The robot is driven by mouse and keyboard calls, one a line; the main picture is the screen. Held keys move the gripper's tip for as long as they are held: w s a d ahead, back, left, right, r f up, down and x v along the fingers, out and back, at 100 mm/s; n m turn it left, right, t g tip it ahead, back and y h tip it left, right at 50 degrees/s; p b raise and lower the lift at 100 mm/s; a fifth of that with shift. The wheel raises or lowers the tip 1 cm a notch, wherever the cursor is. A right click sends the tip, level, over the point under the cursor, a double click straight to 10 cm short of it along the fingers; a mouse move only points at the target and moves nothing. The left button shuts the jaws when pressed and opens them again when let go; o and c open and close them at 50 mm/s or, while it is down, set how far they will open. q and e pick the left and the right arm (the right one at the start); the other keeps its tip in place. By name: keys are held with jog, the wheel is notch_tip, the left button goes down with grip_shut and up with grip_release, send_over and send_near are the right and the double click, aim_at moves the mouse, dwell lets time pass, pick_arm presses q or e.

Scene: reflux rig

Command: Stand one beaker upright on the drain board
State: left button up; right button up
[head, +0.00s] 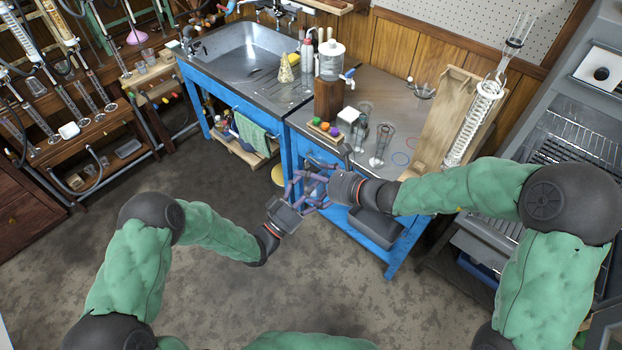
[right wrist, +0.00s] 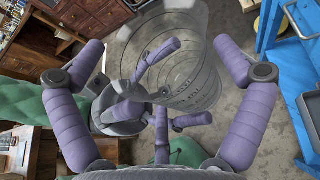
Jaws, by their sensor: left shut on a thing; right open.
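A clear glass beaker (right wrist: 178,62) shows in the right wrist view, tilted, with its graduation marks visible. My left gripper (right wrist: 165,110) is shut on it, its purple fingers at the glass. In the head view the left gripper (head: 311,192) is in front of the blue bench, above the floor. My right gripper (head: 312,180) is open close beside it, and its fingers spread on either side of the beaker in the right wrist view (right wrist: 158,60). The grippers largely hide the beaker in the head view. The drain board (head: 289,92) is the ribbed surface right of the sink.
A pale cone (head: 286,70) stands at the drain board's back. The sink (head: 243,55) is to its left. A dispenser (head: 329,85) on a wooden block stands to its right. Glass vessels (head: 380,146) stand on the grey bench top (head: 400,100). The drain board's front is clear.

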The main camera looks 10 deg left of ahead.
jog(key=shift+w+a+f, duration=0.1)
jog(key=shift+w+a, duration=0.05)
jog(key=shift+a, duration=0.1)
jog(key=c, duration=1)
pick_arm(q)
jog(key=o, duration=1.1)
pick_arm(e)
jog(key=shift+c, duration=0.3)
pick_arm(q)
jog(key=shift+s+a, duration=0.1)
